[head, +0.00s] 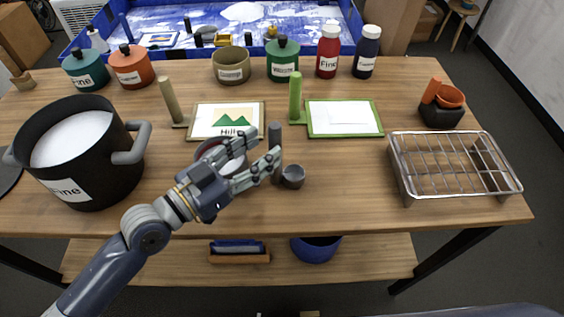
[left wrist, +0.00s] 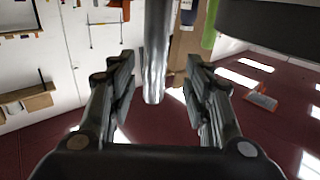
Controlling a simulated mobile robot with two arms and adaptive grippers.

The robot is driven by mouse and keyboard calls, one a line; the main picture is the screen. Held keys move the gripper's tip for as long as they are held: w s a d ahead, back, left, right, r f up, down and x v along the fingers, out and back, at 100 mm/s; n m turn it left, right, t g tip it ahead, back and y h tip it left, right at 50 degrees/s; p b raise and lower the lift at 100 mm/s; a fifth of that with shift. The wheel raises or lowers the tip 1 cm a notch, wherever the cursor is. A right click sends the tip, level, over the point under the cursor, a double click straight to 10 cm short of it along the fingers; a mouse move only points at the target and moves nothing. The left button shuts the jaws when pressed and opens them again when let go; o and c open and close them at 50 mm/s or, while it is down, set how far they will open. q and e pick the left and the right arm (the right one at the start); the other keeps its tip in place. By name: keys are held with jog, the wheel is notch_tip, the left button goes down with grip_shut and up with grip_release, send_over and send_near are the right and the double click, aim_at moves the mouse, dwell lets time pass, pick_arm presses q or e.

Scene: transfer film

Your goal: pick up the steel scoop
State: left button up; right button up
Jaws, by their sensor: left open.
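The steel scoop shows in the head view as a dark grey upright handle (head: 275,135) with a small round cup (head: 293,177) at its lower right, on the wooden table. My left gripper (head: 264,147) is open at the handle, its fingers reaching in from the left. In the left wrist view a shiny metal handle (left wrist: 154,50) stands between the two spread fingers of the left gripper (left wrist: 158,90), with gaps on both sides. Part of the handle is hidden by a finger in the head view. My right gripper is not in view.
A round bowl (head: 221,151) sits partly hidden behind my left gripper. A large black pot (head: 100,180) stands at left and a wire rack tray (head: 405,185) at right. Framed boards (head: 345,132) lie behind the scoop.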

aim_at(270, 145)
pick_arm(q)
jog(key=x, duration=0.2)
jog(key=p+x, duration=0.1)
jog(key=x, duration=0.1)
jog(key=shift+s+d+r, duration=0.2)
jog(key=shift+r, duration=0.05)
jog(key=shift+w+d+f+p, duration=0.1)
jog(key=shift+d+p, duration=0.05)
jog(key=shift+p, duration=0.15)
grip_shut()
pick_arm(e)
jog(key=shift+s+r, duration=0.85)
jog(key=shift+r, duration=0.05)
